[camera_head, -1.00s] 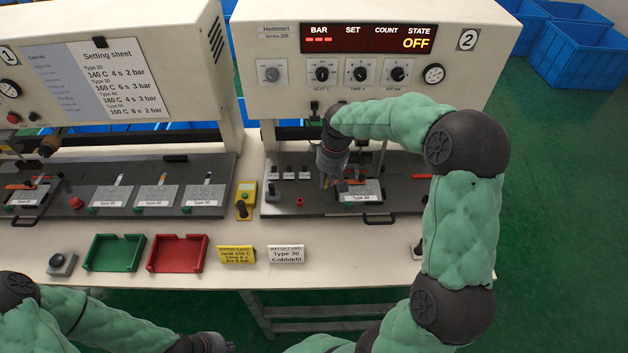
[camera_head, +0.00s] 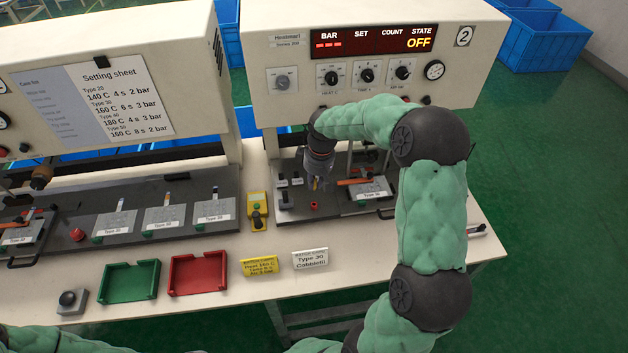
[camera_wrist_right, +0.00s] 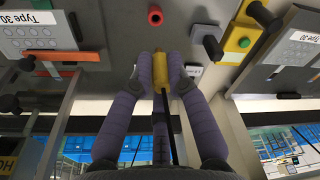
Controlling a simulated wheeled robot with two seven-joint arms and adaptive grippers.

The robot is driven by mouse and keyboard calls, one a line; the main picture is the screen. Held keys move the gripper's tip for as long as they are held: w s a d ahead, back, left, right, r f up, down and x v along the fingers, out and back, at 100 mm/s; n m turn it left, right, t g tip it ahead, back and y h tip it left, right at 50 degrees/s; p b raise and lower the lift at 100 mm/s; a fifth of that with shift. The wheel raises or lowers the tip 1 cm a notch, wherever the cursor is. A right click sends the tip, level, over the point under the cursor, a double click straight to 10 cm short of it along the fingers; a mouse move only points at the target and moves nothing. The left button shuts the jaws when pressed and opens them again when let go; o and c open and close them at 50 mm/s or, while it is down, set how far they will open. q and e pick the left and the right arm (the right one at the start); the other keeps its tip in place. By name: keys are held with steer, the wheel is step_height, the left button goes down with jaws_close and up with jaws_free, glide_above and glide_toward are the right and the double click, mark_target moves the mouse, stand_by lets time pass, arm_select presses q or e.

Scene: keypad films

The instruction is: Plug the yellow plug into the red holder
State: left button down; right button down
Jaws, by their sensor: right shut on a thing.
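The yellow plug (camera_wrist_right: 160,72) is between the fingertips of my right gripper (camera_wrist_right: 160,80), which is shut on it. A dark cable runs back from it. In the head view my right gripper (camera_head: 318,180) points down over the machine's dark base plate, and a bit of the plug (camera_head: 316,185) shows at its tips. The red holder (camera_head: 314,206) is a small red ring on that plate, just in front of the gripper. In the wrist view the red holder (camera_wrist_right: 155,15) lies beyond the plug, apart from it, with its dark opening visible. My left gripper is not in view.
Right of the gripper is a Type 30 fixture (camera_head: 371,190) with an orange-red bar. To the left are small black switches and a yellow box (camera_head: 257,210) with a green button. Red (camera_head: 199,274) and green (camera_head: 131,282) trays and two cards lie in front.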

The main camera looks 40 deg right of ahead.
mark_target(316, 188)
steer(key=shift+p, duration=0.3)
steer(key=shift+f+b, duration=1.85)
steer(key=shift+f, duration=1.05)
steer(key=shift+p, duration=0.3)
steer(key=shift+f+b, duration=0.9)
steer(key=shift+f, duration=0.55)
steer(key=c, duration=1.1)
jaws_free()
